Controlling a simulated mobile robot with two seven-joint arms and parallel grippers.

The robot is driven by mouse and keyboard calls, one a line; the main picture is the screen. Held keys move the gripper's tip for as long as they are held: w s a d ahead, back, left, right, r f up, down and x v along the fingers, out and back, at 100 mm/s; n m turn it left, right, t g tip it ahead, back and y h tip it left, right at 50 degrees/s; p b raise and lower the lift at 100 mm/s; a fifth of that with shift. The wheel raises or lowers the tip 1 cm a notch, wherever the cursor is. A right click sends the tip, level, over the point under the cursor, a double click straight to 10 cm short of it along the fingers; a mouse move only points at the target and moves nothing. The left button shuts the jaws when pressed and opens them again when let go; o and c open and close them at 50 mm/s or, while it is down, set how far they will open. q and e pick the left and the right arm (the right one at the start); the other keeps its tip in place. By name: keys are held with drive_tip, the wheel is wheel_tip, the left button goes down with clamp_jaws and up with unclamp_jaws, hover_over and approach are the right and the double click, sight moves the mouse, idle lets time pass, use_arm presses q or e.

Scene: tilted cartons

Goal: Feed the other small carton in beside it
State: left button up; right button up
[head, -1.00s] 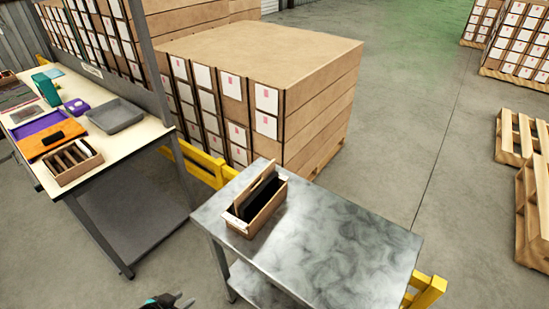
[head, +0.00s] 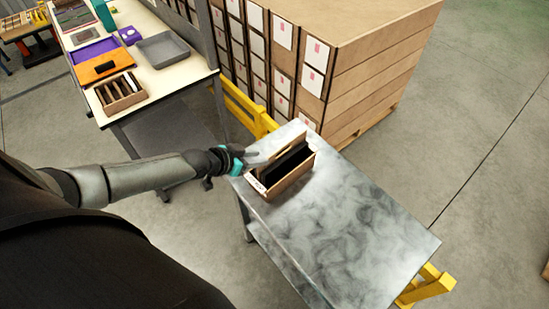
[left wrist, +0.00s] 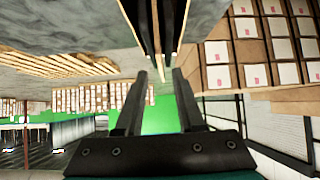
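An open brown box (head: 285,190) stands on the grey metal table. A flat dark piece (head: 286,163) stands upright inside it, with a thin tan board (head: 268,172) along its left side. I cannot tell for sure which of these is a small carton. My left gripper (head: 256,159) is at the box's left end, close to the upper edge; contact cannot be told. In the left wrist view its two fingers (left wrist: 160,72) are apart, with dark upright faces (left wrist: 155,25) and narrow tan edges just beyond the tips. My right gripper is out of view.
The metal table (head: 350,235) is bare right of the box. A yellow rail (head: 250,110) and a large stack of cartons (head: 370,70) stand behind it. On the workbench at upper left are a slotted brown box (head: 122,97) and a grey tray (head: 163,50).

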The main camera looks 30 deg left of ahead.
sight(271, 155)
use_arm(q)
drive_tip(key=shift+b+x, duration=2.75)
drive_tip(key=shift+x, duration=0.5)
drive_tip(key=shift+c, duration=0.5)
drive_tip(key=c, duration=0.5)
drive_tip(key=shift+w+r, duration=0.15)
wheel_tip(271, 155, up, 8)
drive_tip(key=p, duration=0.7)
drive_tip(key=shift+r+p, duration=0.1)
drive_tip(key=shift+p, duration=0.25)
